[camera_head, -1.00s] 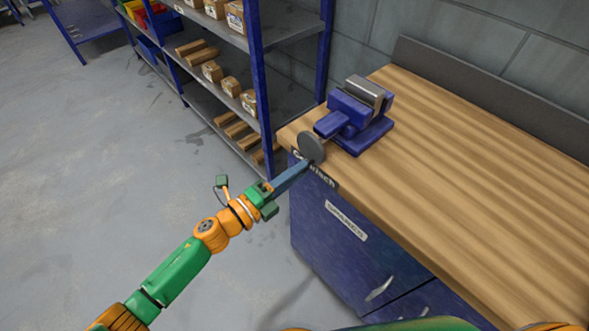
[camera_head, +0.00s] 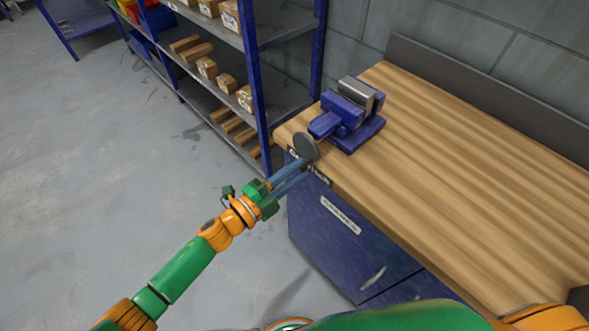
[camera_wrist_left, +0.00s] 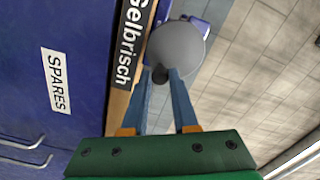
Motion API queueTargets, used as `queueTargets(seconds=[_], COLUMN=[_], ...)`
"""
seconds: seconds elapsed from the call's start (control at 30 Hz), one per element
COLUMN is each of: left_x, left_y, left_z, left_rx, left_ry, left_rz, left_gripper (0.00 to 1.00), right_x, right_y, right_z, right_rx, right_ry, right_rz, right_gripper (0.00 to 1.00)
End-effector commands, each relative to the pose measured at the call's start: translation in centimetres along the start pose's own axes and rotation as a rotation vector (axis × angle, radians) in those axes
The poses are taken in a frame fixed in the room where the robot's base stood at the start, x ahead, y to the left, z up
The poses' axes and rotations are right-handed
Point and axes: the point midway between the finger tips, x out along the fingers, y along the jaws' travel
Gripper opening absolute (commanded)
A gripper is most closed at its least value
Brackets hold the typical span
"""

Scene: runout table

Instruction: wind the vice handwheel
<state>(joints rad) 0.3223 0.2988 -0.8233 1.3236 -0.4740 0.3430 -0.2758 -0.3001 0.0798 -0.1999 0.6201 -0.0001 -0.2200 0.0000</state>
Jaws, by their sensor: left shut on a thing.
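The blue vice (camera_head: 345,115) with grey jaws is fixed at the left end of the wooden bench top. Its grey disc handwheel (camera_head: 306,146) faces out past the bench's front left corner. The handwheel also shows in the left wrist view (camera_wrist_left: 180,45), with a small dark knob (camera_wrist_left: 160,76) near its lower rim. My left gripper (camera_head: 304,167) reaches the handwheel from below left. In the left wrist view its blue-grey fingers (camera_wrist_left: 161,84) close in on both sides of the knob and hold it. My right gripper is not in view.
A blue-framed shelf rack (camera_head: 258,75) with cartons and wooden blocks stands close behind and left. The floor at left is open.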

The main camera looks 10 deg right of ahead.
Motion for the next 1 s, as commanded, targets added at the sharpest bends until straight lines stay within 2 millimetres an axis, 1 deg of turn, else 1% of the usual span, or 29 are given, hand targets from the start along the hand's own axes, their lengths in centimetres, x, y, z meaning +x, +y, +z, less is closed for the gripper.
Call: queueTargets(seconds=[0.07,0.2,0.3,0.6,0.67,0.8,0.9,1.0], left_x=[0.0,0.0,0.0,0.0,0.0,0.0,0.0,0.0], left_y=[-0.2,-0.9,-0.9,-0.8,-1.2,-1.7,-1.6,-1.5], left_z=[-0.1,-0.7,-0.7,-0.7,-0.9,-1.2,-1.1,-1.1], left_rx=[-0.020,-0.188,-0.278,-0.310,-0.367,-0.548,-0.599,-0.601], left_ry=[0.002,0.002,0.001,0.001,0.002,0.002,0.002,0.002], left_rz=[-0.001,0.001,0.000,-0.001,0.000,0.000,0.000,-0.001], left_gripper=[0.00,0.00,0.00,0.00,0.00,0.00,0.00,0.00], right_x=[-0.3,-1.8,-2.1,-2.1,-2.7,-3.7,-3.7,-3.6], right_y=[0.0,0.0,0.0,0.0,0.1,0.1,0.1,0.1], right_z=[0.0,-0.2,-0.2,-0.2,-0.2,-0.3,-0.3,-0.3], right_rx=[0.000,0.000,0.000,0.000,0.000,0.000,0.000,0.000], right_ry=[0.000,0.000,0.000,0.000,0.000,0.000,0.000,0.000], right_rz=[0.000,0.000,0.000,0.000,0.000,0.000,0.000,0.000], right_gripper=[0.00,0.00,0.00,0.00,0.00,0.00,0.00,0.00])
